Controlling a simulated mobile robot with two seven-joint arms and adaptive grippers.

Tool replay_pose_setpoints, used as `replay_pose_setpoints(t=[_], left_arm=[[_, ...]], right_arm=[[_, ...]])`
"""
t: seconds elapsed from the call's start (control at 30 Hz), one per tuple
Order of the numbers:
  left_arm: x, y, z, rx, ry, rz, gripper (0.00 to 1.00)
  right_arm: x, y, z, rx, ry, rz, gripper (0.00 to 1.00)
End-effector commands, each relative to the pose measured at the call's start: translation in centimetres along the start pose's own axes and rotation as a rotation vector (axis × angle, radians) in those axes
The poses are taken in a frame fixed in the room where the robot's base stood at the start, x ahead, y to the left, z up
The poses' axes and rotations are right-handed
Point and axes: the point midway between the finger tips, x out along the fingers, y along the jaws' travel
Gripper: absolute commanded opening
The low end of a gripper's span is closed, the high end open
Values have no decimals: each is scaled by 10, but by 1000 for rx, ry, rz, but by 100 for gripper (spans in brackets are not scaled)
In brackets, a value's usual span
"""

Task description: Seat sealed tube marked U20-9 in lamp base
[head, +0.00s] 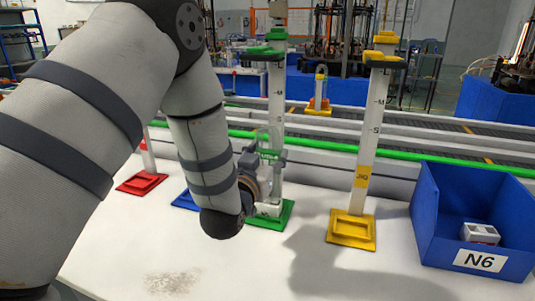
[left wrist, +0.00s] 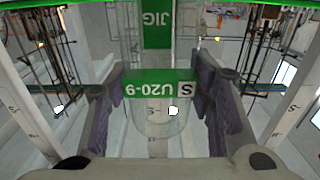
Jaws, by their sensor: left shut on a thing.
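My left gripper (head: 262,165) is at the green-based stand (head: 276,120), partly hidden behind my forearm. In the left wrist view, the fingers (left wrist: 159,80) are shut on a clear tube (left wrist: 155,122). It has a rounded end and a green label reading U20-9, seen upside down. In the head view the tube (head: 264,140) shows faintly in front of the green stand's post; I cannot tell whether they touch. A small white block (head: 480,234) lies in the blue bin; I cannot tell whether it is the lamp base. My right gripper is not in view.
A yellow-based stand (head: 351,229) stands right of the green one. A blue bin (head: 438,246) marked N6 is at the right. Red (head: 140,184) and blue (head: 186,200) bases are at left. The front middle of the white table (head: 265,274) is clear.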

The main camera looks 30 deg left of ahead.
Motion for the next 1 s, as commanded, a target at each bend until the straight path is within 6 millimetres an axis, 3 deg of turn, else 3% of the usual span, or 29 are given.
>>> replay_pose_setpoints(t=[1.0], left_arm=[[0, 0, 13, 0, 0, 0, 20]], right_arm=[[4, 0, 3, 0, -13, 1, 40]])
